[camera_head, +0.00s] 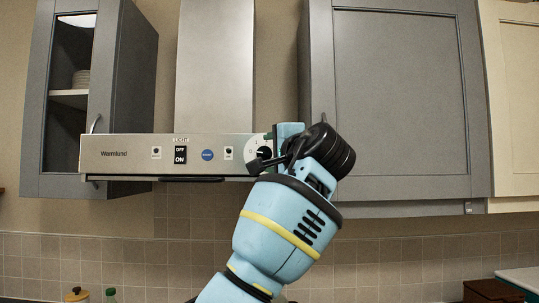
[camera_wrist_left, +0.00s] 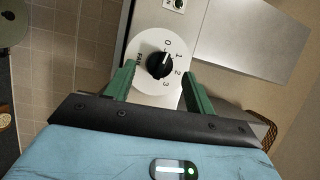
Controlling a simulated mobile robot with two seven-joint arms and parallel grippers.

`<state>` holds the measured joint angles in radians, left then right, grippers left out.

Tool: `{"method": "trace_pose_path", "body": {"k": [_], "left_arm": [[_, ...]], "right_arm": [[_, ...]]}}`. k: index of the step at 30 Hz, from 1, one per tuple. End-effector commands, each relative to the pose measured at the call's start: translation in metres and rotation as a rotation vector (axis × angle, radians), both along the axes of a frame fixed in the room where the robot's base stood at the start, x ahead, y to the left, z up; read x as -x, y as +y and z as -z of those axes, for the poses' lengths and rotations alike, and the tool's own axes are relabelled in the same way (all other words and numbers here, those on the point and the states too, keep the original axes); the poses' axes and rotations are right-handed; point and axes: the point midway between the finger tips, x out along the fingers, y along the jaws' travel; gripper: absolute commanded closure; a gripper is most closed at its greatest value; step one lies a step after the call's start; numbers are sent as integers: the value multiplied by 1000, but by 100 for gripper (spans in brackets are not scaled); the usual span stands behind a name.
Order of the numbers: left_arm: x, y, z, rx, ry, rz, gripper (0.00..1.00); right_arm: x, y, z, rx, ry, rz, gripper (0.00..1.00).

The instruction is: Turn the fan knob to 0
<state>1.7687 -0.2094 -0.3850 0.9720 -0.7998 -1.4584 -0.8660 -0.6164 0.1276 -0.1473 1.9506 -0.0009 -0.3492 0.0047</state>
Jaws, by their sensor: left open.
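The fan knob (camera_wrist_left: 158,66) is black and round, on a white dial marked 0, 1, 2 and 3 with the word FAN. Its white mark points between 0 and 1, close to 1. In the head view the dial (camera_head: 251,147) shows at the right end of the hood's front panel, partly hidden by my left gripper (camera_head: 270,149). In the left wrist view my left gripper (camera_wrist_left: 158,72) is open. Its two green fingers stand on either side of the knob, with visible gaps. I cannot tell how deep they reach. My right gripper is not in view.
The hood panel (camera_head: 120,153) also carries a light switch (camera_head: 180,155) and a blue round badge (camera_head: 207,155). A grey cabinet (camera_head: 400,100) hangs close on the right. An open cabinet (camera_head: 70,140) with plates is on the left. Bottles stand below at lower left.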

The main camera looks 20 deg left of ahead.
Motion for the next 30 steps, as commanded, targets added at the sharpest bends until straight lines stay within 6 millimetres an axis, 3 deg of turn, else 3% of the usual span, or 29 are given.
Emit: {"method": "trace_pose_path", "body": {"k": [12,30], "left_arm": [[44,-36,3,1,-1,2,46],[47,-38,6,4,3,2,46]], "right_arm": [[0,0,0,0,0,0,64],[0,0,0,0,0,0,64]]}}
